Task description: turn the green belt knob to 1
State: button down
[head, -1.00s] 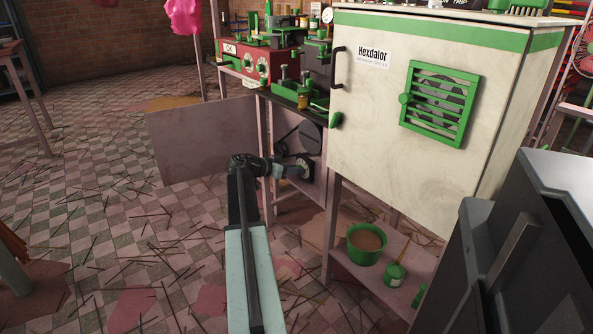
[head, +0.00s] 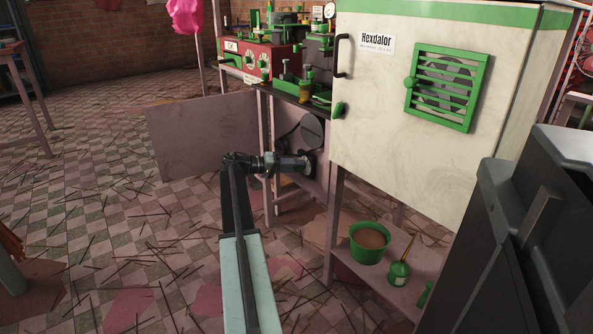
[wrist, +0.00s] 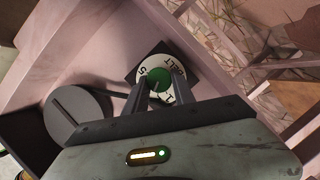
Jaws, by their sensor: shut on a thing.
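The green belt knob (wrist: 159,76) is in the middle of the wrist view, on a white round dial (wrist: 147,69) with dark lettering that includes "LT". The dial sits on a dark square plate on a pink panel. My gripper (wrist: 160,86) has one finger on either side of the knob and is shut on it. The fingers cover part of the dial, so I cannot tell which mark the knob points to. In the head view my gripper (head: 309,164) reaches the panel under the red machine, and the knob is hidden behind it.
A grey round pulley (wrist: 77,115) with a dark belt is beside the dial. An open pink panel door (head: 205,137) stands left of my arm. A white cabinet (head: 400,130) is on the right, with a green pot (head: 369,243) on the shelf below.

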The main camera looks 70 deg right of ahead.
jog(key=shift+f+n+g+b, duration=0.15)
jog(key=shift+n+g+b, duration=0.25)
jog(key=shift+n+b, duration=0.15)
jog(key=c, duration=1)
grip_release()
jog(key=shift+n, duration=0.25)
jog(key=shift+c, duration=0.2)
jog(key=p+v, duration=0.1)
jog(key=v, duration=0.6)
jog(key=shift+w+a, duration=0.25)
jog(key=shift+w, duration=0.05)
